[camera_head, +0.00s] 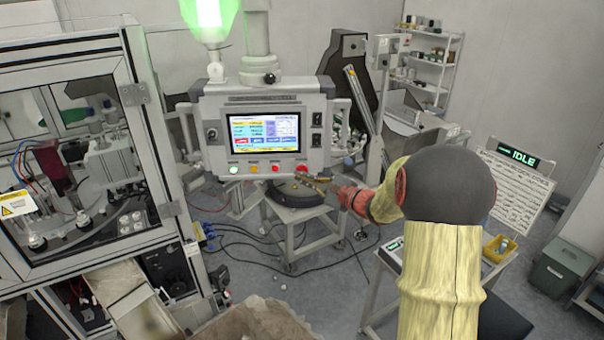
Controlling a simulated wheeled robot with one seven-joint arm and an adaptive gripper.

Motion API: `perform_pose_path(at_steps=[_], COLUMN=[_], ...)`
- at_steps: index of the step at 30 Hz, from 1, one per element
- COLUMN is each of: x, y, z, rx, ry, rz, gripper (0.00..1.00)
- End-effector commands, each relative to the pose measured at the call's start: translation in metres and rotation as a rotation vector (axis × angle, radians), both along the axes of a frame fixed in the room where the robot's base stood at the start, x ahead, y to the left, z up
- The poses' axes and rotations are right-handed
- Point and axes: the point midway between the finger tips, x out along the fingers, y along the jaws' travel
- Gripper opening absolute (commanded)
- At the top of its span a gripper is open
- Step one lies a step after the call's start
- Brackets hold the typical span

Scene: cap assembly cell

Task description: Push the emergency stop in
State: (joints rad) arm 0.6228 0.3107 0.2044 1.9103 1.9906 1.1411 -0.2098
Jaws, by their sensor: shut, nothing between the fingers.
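The operator panel (214,120) stands in the middle, with a lit screen (264,133) and a row of buttons below it. The emergency stop looks to be the larger red button (302,169) at the right end of this row. My gripper (304,180) is shut and empty. It reaches in from the right, with its tips just below the red button in the picture. I cannot tell whether the tips touch the button or how far in the button sits.
A green button (233,169), an orange button (254,169) and a smaller red button (275,169) share the row. A framed machine (135,95) stands left. A small table (290,213) is under the panel. An "IDLE" sign (515,155) stands right.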

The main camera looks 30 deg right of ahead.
Motion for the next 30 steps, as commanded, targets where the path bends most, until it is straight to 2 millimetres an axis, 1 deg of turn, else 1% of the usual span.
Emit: perform_pose_path(at_steps=[12, 22, 30], x=[0.0001, 0.0071, 0.0073], y=[0.0, -0.0032, -0.0035], z=[-0.0001, -0.0009, 0.0005], rx=[0.0, 0.0, 0.0], ry=[0.0, 0.001, 0.0], rz=[0.0, 0.001, 0.0], gripper=[0.0, 0.0, 0.0])
